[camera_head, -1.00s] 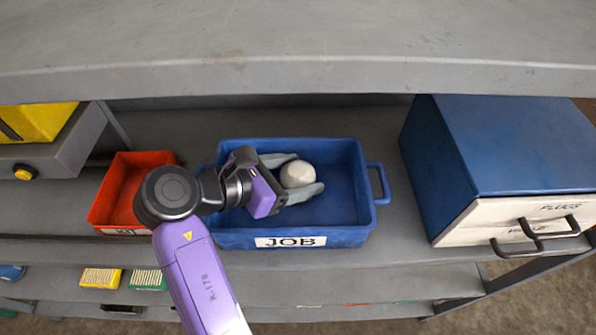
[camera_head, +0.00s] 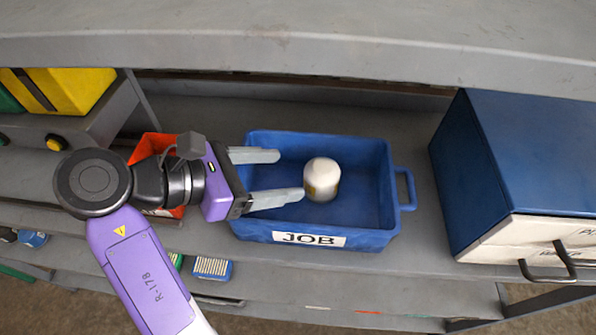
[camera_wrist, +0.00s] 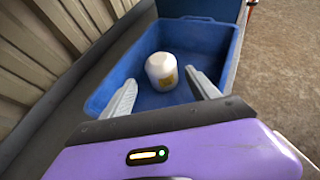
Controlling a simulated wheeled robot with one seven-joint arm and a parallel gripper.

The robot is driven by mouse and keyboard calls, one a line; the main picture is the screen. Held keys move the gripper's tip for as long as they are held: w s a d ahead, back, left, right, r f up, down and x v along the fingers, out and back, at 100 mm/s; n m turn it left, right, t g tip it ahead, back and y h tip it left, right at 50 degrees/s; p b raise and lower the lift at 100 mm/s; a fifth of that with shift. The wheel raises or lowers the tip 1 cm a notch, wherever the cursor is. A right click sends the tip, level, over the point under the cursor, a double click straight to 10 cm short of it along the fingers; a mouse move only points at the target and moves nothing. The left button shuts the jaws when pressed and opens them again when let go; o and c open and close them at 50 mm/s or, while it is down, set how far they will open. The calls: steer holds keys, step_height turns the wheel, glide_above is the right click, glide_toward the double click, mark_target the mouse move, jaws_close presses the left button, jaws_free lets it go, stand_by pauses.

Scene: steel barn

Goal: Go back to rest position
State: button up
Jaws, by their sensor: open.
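My gripper (camera_head: 281,177) is open and empty, its two grey fingers reaching over the left part of the blue JOB bin (camera_head: 378,240). A white rounded container (camera_head: 322,179) with a yellowish label stands upright inside the bin, apart from the fingertips. In the wrist view, the white container (camera_wrist: 162,71) stands in the blue bin (camera_wrist: 215,40) beyond and between my open fingers (camera_wrist: 162,88). My arm comes in from the lower left and hides part of the red bin.
A red bin (camera_head: 150,146) is left of the blue one. A blue cabinet with white drawers (camera_head: 510,242) stands at right. A grey shelf (camera_head: 300,50) overhangs above. A yellow box (camera_head: 75,90) is at upper left. Small brush-like items (camera_head: 212,268) lie on the lower shelf.

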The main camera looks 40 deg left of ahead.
steer(key=shift+s+a+r, duration=0.25)
steer(key=shift+s+r, duration=0.1)
steer(key=shift+s, duration=0.25)
